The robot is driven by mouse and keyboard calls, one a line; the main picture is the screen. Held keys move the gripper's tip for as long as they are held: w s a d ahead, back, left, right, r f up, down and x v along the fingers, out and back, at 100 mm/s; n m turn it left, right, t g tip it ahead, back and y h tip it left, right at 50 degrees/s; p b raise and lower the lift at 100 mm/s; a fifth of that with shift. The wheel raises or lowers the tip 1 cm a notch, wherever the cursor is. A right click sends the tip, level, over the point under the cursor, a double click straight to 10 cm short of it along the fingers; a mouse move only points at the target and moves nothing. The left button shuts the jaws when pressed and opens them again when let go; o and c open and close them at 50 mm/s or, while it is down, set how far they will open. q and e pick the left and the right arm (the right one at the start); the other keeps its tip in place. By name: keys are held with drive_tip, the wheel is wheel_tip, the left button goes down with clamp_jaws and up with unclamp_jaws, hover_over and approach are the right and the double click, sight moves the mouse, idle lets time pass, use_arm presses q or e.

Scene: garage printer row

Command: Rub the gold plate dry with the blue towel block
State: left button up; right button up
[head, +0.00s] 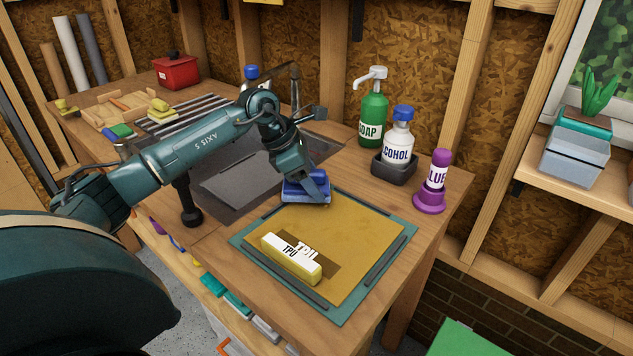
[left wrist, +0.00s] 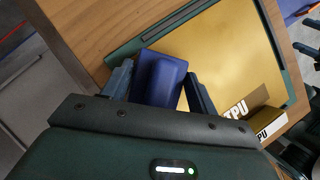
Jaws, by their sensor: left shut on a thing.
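The gold plate (head: 345,228) lies on a teal mat (head: 240,240) at the front right of the bench. My left gripper (head: 318,192) is shut on the blue towel block (head: 303,188), at the plate's back left corner. In the left wrist view the towel block (left wrist: 158,78) sits between the two fingers, over the plate's edge (left wrist: 225,45). I cannot tell whether the block touches the plate. A yellow and white block marked TPU (head: 290,262) lies on the front left part of the plate, beside a darker patch. My right gripper does not show.
A sink (head: 235,185) lies left of the plate. Behind the plate stand a green soap bottle (head: 373,120), an alcohol bottle (head: 397,140) in a dark holder and a purple glue stick (head: 436,180). The right part of the plate is clear.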

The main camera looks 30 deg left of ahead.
use_arm(q)
drive_tip(key=r, duration=0.1)
drive_tip(key=r+p, duration=0.1)
drive_tip(key=shift+d+r, duration=0.3)
drive_tip(key=shift+r, duration=0.1)
wheel_tip(320, 180, up, 2)
drive_tip(key=shift+a+r+p, duration=0.1)
drive_tip(key=shift+p, duration=0.6)
drive_tip(key=shift+r+p, duration=0.65)
drive_tip(key=shift+r, duration=0.45)
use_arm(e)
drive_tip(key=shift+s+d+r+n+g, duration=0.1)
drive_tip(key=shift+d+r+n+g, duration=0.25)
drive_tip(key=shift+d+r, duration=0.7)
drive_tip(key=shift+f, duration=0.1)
